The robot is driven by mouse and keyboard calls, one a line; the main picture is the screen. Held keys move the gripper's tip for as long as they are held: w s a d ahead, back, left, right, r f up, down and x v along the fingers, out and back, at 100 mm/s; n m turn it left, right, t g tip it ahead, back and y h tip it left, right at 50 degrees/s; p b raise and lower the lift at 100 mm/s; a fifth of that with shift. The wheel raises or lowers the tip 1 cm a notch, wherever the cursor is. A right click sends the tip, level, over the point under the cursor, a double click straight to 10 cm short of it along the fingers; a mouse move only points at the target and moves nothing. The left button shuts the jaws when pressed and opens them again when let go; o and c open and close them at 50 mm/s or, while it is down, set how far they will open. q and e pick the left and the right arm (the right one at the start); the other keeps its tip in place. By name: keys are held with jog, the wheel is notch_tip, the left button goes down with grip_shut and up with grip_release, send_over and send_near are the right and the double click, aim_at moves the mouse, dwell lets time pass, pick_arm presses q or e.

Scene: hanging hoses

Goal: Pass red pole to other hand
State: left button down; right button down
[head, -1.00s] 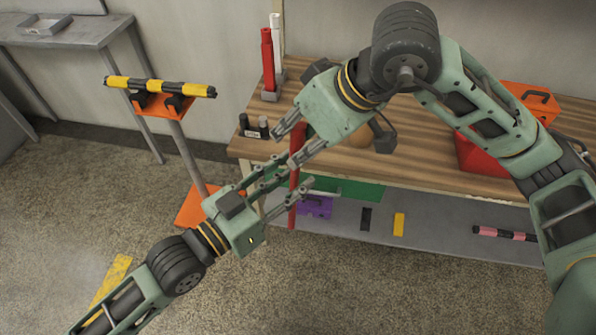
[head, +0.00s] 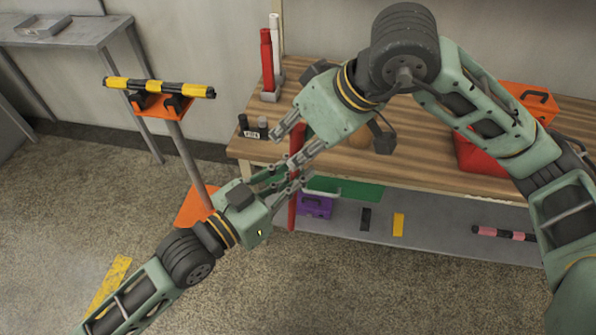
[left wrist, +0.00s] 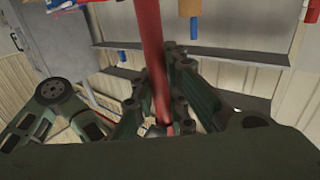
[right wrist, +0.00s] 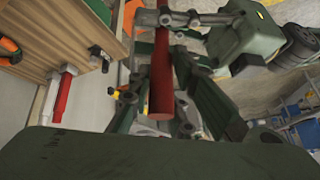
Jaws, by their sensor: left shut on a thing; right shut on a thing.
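The red pole (head: 293,205) hangs upright between my two grippers, in front of the workbench's left front corner. My right gripper (head: 292,143) is shut on its upper part. My left gripper (head: 295,180) is shut on it lower down. In the left wrist view the red pole (left wrist: 152,60) runs between the fingers (left wrist: 160,100). In the right wrist view the end of the red pole (right wrist: 162,95) shows between the fingers (right wrist: 165,75). In the head view parts of the pole are hidden behind the fingers.
The wooden workbench (head: 420,155) stands behind the grippers. Another red cylinder (head: 267,60) and a white one (head: 275,40) stand on it. An orange stand (head: 165,105) with a yellow-black bar (head: 158,86) is at left. A purple box (head: 315,205) sits on the lower shelf.

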jog(key=shift+w+r, duration=0.1)
jog(key=shift+w, duration=0.05)
jog(key=c, duration=1.5)
grip_release()
